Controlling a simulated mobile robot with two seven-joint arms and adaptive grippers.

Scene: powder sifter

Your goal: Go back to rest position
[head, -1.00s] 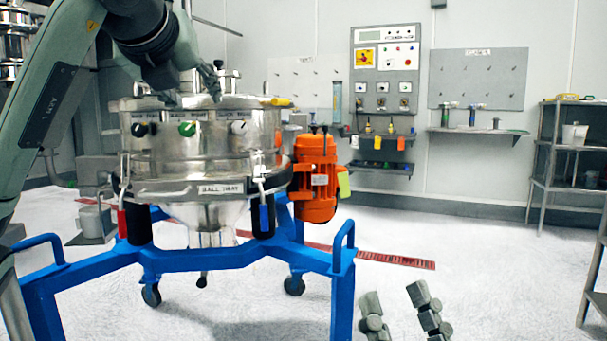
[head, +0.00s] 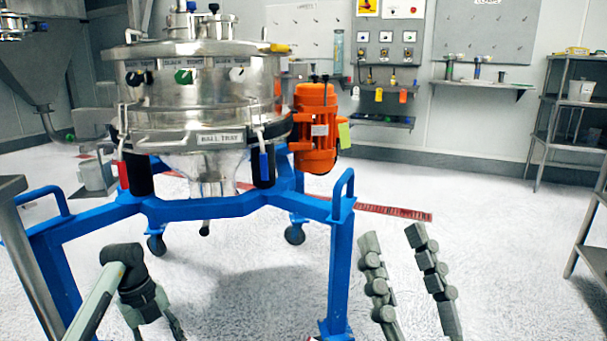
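The powder sifter (head: 200,95) is a round steel drum with a labelled lid and a funnel below. It stands on a blue wheeled frame (head: 180,208), with an orange motor (head: 316,128) at its right side. My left gripper (head: 157,333) is low at the bottom left, in front of the frame and clear of the drum. Its fingers are spread with nothing seen between them, and their tips are cut off by the lower edge. My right gripper (head: 410,280) is at the bottom right, its two fingers wide apart and empty.
A grey shelf rack (head: 545,135) stands at the right. A wall panel with gauges (head: 386,45) and a small wall shelf (head: 485,86) are at the back. A steel hopper (head: 35,75) is at the far left. White floor is open between frame and rack.

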